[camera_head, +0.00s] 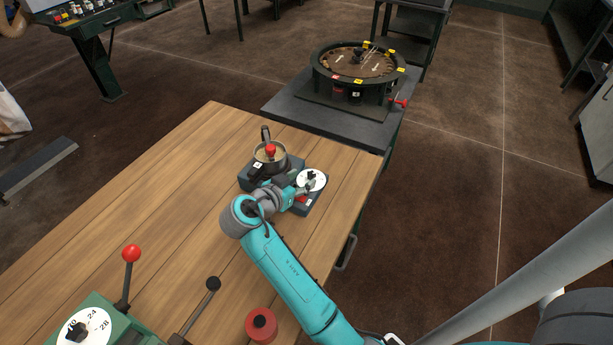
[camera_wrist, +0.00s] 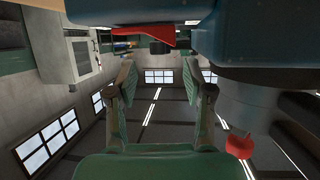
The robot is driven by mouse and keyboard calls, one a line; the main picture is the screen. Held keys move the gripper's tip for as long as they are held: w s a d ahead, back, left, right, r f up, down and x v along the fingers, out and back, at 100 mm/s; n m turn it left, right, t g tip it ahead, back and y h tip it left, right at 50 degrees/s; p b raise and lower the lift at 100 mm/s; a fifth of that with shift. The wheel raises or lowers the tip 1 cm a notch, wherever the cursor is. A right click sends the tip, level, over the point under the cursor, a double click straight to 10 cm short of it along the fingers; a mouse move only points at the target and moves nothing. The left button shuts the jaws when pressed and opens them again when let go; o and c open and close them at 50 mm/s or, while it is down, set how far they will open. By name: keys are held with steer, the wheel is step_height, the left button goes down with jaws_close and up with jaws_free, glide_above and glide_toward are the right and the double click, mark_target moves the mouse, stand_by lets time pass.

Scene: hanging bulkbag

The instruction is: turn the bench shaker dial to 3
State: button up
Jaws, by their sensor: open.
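The bench shaker (camera_head: 250,184) is a dark grey unit on the wooden bench, with a metal pan topped by a red knob (camera_head: 270,149). Its white round dial (camera_head: 318,176) with a black pointer knob (camera_head: 311,174) faces up on the right side. The dial's numbers are too small to read. My gripper (camera_head: 307,188) is close to the dial's near edge; I cannot tell whether it touches. In the wrist view my gripper (camera_wrist: 162,72) is open, with nothing between its fingers. The shaker's dark body (camera_wrist: 265,35) fills the upper right there.
A green box with another numbered dial (camera_head: 85,328), a red-ball lever (camera_head: 131,254), a black-knobbed lever (camera_head: 213,284) and a red cylinder (camera_head: 261,326) stand at the bench's near end. A round machine (camera_head: 358,68) stands beyond the bench. The bench's left middle (camera_head: 160,190) is clear.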

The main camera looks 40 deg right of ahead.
steer(key=v, duration=0.7)
steer(key=shift+a, duration=0.3)
steer(key=shift+s+r, duration=0.1)
steer(key=shift+s, duration=0.1)
